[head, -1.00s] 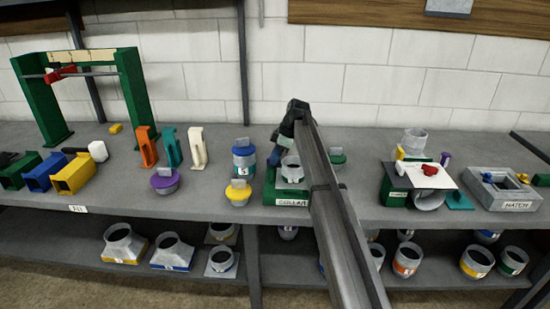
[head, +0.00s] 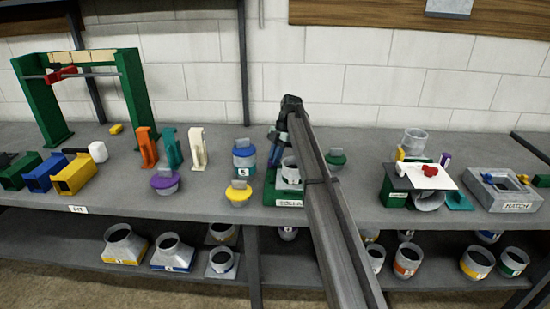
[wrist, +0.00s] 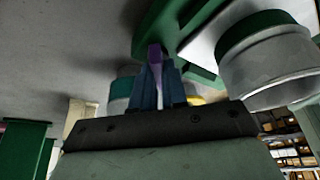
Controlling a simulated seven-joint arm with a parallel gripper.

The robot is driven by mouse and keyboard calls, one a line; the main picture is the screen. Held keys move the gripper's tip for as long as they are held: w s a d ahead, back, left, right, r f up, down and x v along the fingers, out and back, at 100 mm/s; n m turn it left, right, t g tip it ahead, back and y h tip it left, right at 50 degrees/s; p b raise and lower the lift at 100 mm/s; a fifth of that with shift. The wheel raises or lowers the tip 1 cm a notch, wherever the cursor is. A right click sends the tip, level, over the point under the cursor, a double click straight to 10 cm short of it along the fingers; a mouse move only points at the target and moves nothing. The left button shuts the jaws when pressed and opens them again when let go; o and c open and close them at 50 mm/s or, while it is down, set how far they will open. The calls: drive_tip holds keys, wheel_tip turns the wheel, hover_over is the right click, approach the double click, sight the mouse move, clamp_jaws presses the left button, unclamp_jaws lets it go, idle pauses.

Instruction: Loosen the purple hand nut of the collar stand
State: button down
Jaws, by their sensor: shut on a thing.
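The collar stand has a green base with a label (head: 289,203) at the middle of the bench in the head view, with a short grey metal collar (head: 290,172) on it. My gripper (head: 272,160) reaches down at the stand's back left, and my arm hides part of the stand's right side. In the wrist view my gripper's blue fingers (wrist: 158,88) are shut on the purple hand nut (wrist: 155,58), which shows as a narrow upright piece between them. Green stand parts (wrist: 190,35) lie just beyond. The nut cannot be made out in the head view.
A blue-banded container (head: 244,160) and a yellow one (head: 238,194) stand close on the left. A green-lidded container (head: 336,159) stands on the right, behind my arm. A purple-lidded one (head: 165,181) is farther left. The bench front holds free room between groups.

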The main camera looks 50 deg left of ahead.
drive_tip(key=shift+f, duration=0.15)
idle(0.3)
drive_tip(key=c, duration=1.2)
unclamp_jaws()
drive_tip(key=shift+o, duration=0.2)
drive_tip(key=shift+r, duration=0.2)
drive_tip(key=v, duration=0.7)
drive_tip(key=shift+w+r, duration=0.15)
